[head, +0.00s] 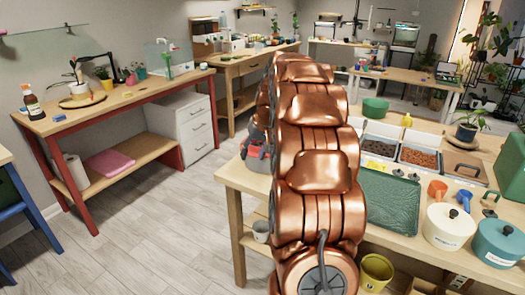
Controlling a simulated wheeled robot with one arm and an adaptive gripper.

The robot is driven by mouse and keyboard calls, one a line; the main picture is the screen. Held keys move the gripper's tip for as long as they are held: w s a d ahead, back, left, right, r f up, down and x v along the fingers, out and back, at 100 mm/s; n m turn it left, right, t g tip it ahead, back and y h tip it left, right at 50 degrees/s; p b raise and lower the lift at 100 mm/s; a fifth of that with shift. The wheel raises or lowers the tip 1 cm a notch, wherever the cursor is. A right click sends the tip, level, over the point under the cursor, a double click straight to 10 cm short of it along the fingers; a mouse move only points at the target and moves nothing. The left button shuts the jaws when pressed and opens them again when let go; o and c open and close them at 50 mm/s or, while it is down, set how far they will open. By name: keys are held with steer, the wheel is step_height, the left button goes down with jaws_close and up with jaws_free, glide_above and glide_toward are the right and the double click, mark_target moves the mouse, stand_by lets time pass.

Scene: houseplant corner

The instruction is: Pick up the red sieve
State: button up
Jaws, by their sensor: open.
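I cannot pick out a red sieve for certain. A small orange-red scoop-like item (437,189) stands on the right-hand wooden table (234,178), behind the cream pot, too small to tell its kind. A partly hidden red and grey object (254,150) shows at that table's left end, beside my copper arm; its kind is unclear. My arm rises through the middle of the view and covers part of the table. My gripper does not show.
The table also bears a green ribbed tray (388,205), a blue scoop (464,199), a cream lidded pot (449,228), a teal lidded pot (498,243), soil bins (419,157) and a green bowl (375,108). A red-legged bench (120,110) stands left. The floor between is clear.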

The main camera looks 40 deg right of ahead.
steer(key=m+t, duration=0.1)
glide_above(271, 156)
steer(key=s, duration=0.3)
steer(key=f, duration=0.2)
steer(key=shift+h, duration=0.4)
steer(key=shift+w+d+r+p+x, duration=0.15)
steer(key=shift+p+x, duration=0.1)
steer(key=shift+x, duration=1.05)
steer(key=shift+w+d+p+x, duration=0.15)
steer(key=shift+p+x, duration=0.15)
steer(key=shift+x, duration=0.95)
steer(key=shift+w+d+r+p+x, duration=0.15)
steer(key=shift+w+p+x, duration=0.1)
steer(key=shift+x, duration=1.05)
steer(key=shift+s, duration=0.1)
steer(key=shift+c, duration=0.3)
jaws_close()
